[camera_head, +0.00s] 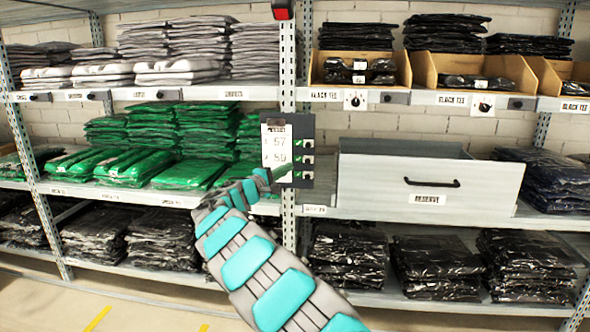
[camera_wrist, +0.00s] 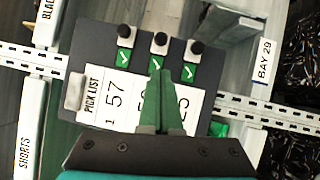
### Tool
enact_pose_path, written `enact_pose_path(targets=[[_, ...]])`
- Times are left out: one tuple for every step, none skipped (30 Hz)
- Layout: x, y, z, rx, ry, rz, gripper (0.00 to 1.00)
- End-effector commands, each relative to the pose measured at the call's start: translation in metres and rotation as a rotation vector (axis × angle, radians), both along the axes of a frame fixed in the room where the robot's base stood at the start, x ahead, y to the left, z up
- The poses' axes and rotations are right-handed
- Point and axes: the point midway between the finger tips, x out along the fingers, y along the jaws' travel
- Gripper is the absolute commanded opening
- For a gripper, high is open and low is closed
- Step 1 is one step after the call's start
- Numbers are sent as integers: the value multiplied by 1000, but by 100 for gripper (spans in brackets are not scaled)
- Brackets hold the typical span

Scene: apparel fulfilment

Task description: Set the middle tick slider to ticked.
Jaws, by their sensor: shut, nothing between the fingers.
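The pick list board (camera_head: 270,178) is a dark panel on the shelf upright, with a white list on it. It also shows in the wrist view (camera_wrist: 95,40). Three sliders with black knobs stand in a row there. The middle tick slider (camera_wrist: 159,42) has its knob at the end away from the list, with a green tick window showing beside it. The outer two sliders, left (camera_wrist: 126,38) and right (camera_wrist: 193,54), also show green ticks. My gripper (camera_wrist: 160,76) is shut and empty, its tips at the middle window's list side, hiding part of it. Contact cannot be told.
A grey drawer (camera_head: 428,190) with a black handle juts out right of the board. Green packed garments (camera_head: 190,175) fill the shelf to the left. Open cartons (camera_head: 360,68) stand on the shelf above, over label strips with dials. A shelf upright (camera_head: 288,60) runs behind the board.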

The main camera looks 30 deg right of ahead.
Motion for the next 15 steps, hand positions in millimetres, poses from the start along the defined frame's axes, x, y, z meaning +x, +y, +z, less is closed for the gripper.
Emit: enact_pose_path(targets=[[-4,12,-1,-4,0,3,0],[-7,18,0,-4,-2,3,0],[-12,26,0,-4,-4,3,0],[-15,32,-1,-3,-4,3,0],[-17,38,-2,-3,-2,3,0],[-21,46,-4,-3,-1,2,0],[-24,51,-5,-4,-1,1,0],[-27,56,-5,-4,-1,1,0],[-30,61,-6,-3,-1,-1,0],[-33,66,-6,-3,-3,0,0],[-35,70,-6,-3,-3,0,0],[-37,75,-7,-2,-3,0,0],[-38,78,-7,-2,-3,0,0],[-40,81,-8,-2,-3,0,0],[-41,84,-8,-2,-3,0,0]])
